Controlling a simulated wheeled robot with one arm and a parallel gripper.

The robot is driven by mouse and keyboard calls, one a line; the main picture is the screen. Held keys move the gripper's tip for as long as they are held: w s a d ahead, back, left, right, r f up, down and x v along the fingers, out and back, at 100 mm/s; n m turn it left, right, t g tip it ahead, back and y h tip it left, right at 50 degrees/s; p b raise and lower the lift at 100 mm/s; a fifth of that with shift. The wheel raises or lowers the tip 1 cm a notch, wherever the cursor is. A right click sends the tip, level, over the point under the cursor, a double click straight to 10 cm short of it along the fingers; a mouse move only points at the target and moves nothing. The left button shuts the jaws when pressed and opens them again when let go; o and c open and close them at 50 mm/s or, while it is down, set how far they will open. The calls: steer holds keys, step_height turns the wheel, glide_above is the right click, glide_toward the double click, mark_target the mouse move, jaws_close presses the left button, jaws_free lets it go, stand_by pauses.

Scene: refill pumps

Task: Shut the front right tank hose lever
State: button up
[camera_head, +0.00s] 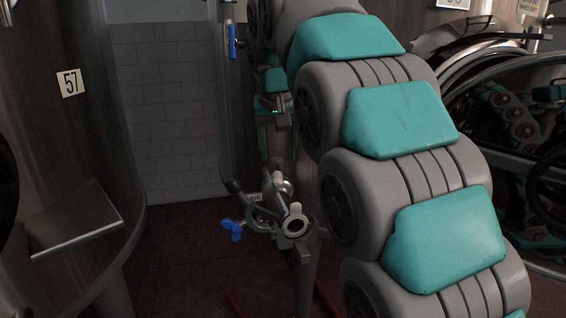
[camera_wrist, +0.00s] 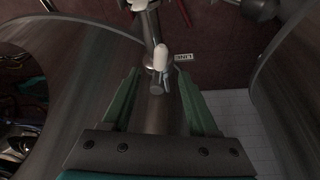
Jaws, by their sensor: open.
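In the wrist view my gripper (camera_wrist: 156,75) is open, with its two green fingers apart. A pale, rounded handle end (camera_wrist: 160,57) on a metal pipe fitting shows between and just beyond the fingertips. The fingers do not appear closed on it; whether either touches it I cannot tell. In the head view, metal hose fittings (camera_head: 293,227) stand low in front of the tank, with a blue lever (camera_head: 233,230) at their left. Another blue lever (camera_head: 232,41) hangs upright higher on the tank. My arm hides much of the gripper in the head view. Which handle is the front right one is unclear.
A large steel tank (camera_head: 68,150) marked 57 stands at the left, with a slanted metal plate (camera_head: 76,232). A tiled wall (camera_head: 165,110) is behind. Dark red floor (camera_head: 185,262) is open between the tanks. A small label (camera_wrist: 183,57) sits near the fitting.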

mark_target(277, 176)
steer(key=shift+p+x, duration=0.35)
steer(key=shift+x, duration=3.55)
steer(key=shift+w, duration=0.15)
steer(key=shift+r, duration=0.1)
jaws_close()
